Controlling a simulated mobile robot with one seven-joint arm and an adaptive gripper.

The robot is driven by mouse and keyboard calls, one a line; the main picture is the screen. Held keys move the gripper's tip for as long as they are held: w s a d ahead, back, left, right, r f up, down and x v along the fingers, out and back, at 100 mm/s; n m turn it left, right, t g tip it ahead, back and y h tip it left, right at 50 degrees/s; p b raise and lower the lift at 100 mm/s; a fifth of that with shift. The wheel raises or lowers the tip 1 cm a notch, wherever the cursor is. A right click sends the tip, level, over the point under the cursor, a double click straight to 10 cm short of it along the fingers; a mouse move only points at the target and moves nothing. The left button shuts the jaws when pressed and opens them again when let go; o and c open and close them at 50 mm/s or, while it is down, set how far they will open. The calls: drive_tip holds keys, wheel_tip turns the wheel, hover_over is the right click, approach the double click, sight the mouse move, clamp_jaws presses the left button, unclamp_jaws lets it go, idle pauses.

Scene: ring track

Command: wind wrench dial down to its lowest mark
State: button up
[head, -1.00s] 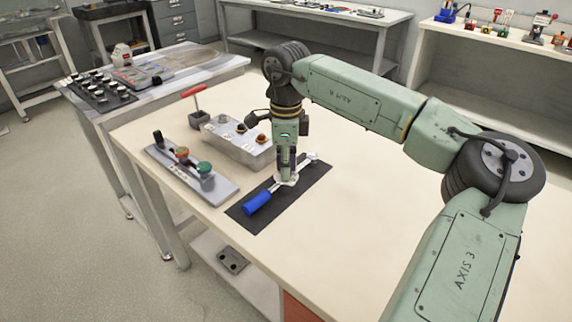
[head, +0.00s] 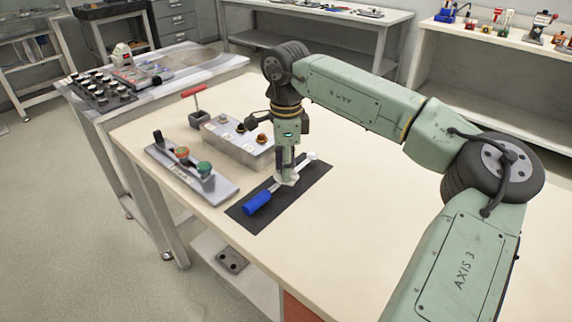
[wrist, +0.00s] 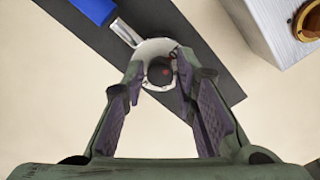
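The wrench lies on a dark mat (head: 310,184), with its blue handle (head: 257,203) toward the front left and its pale far end (head: 312,156) toward the back right. In the wrist view the blue handle (wrist: 92,8) is at the top left. A dark round dial (wrist: 160,72) sits on a whitish round part (wrist: 152,47) of the wrench. My gripper (head: 287,180) points down over the middle of the wrench. In the wrist view its fingertips (wrist: 158,68) are apart, one on each side of the dial. Pale surface shows between the left fingertip and the dial. The dial's marks are not readable.
A grey box with knobs (head: 238,142) stands close behind the mat; its corner shows in the wrist view (wrist: 285,25). The tabletop right of the mat is clear.

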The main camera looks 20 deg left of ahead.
drive_tip(key=shift+o, duration=1.2)
wheel_tip(320, 180, up, 12)
